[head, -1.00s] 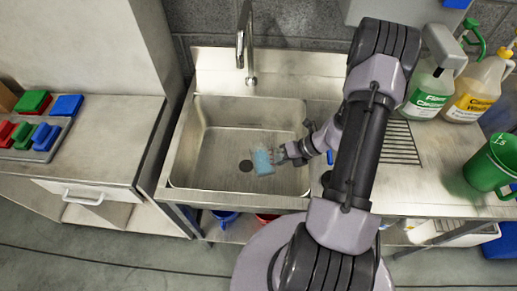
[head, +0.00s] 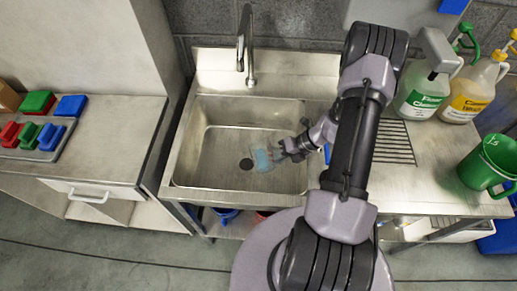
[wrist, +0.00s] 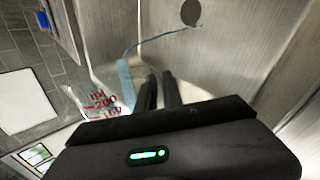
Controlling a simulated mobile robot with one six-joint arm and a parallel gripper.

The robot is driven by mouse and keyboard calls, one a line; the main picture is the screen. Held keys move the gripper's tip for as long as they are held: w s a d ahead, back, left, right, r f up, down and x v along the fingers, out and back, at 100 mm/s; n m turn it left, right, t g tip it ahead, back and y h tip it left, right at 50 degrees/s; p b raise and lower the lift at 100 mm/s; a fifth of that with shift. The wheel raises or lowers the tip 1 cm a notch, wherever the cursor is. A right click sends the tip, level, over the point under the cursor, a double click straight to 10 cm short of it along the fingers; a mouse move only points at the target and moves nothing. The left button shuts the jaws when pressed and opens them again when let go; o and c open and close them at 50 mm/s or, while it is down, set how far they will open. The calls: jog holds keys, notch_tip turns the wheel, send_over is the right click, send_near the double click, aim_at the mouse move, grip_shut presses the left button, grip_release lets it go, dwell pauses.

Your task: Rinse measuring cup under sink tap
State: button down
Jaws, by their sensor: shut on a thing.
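The measuring cup (head: 263,160) is clear with a light blue part and hangs over the sink basin (head: 225,140), near the dark drain (head: 246,164). In the wrist view the cup (wrist: 105,103) shows red ml markings and a blue strip at the fingers. My gripper (head: 279,153) is shut on the cup at its right side; its dark fingers also show in the wrist view (wrist: 158,90). The cup looks tilted, but its exact angle is unclear. The metal tap (head: 247,45) stands behind the basin, its spout back from the cup. No water shows.
A green jug (head: 484,165), a green-label bottle (head: 425,90) and a yellow-label bottle (head: 468,92) stand on the right counter by a drain grille (head: 396,143). A tray (head: 50,148) with coloured blocks lies on the left counter (head: 110,130). The basin's left half is clear.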

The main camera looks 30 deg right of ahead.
jog(key=shift+s+r+g+p, duration=0.15)
jog(key=shift+g+p, duration=0.25)
jog(key=shift+p, duration=0.45)
